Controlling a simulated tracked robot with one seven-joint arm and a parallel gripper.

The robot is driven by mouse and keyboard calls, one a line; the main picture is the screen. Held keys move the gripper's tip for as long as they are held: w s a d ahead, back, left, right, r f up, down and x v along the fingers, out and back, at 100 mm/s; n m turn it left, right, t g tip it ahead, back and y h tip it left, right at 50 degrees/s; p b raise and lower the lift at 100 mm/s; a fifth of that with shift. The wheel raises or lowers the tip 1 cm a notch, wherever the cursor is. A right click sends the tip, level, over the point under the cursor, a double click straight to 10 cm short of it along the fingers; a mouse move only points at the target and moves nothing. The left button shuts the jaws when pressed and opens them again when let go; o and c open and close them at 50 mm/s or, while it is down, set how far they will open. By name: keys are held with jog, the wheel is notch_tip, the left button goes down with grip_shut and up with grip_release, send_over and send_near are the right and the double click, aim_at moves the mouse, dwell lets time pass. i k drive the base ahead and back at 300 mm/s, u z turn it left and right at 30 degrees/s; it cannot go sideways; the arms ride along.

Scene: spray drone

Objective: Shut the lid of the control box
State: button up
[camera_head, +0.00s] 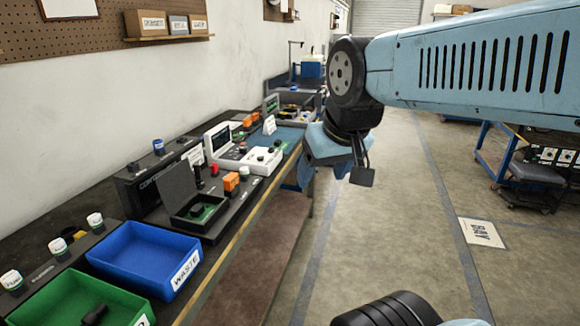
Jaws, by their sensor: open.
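The control box appears to be the small black box (219,216) on the bench, its inside showing something green and dark. Its flat dark lid (177,186) stands open, raised upright at the left rear side of the box. My gripper (358,165) hangs from my blue arm over the floor, to the right of the bench and well apart from the box. It is open; one dark finger shows clearly, and I see nothing held in it.
A blue WASTE bin (128,243) and a green bin (60,290) stand left of the box. An orange block (231,182) and a white device (258,160) stand just behind and right of it.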

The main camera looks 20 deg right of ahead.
aim_at(175, 184)
jog(key=k, duration=1)
jog(key=u, duration=0.45)
jog(key=i, duration=0.9)
jog(key=u, duration=0.1)
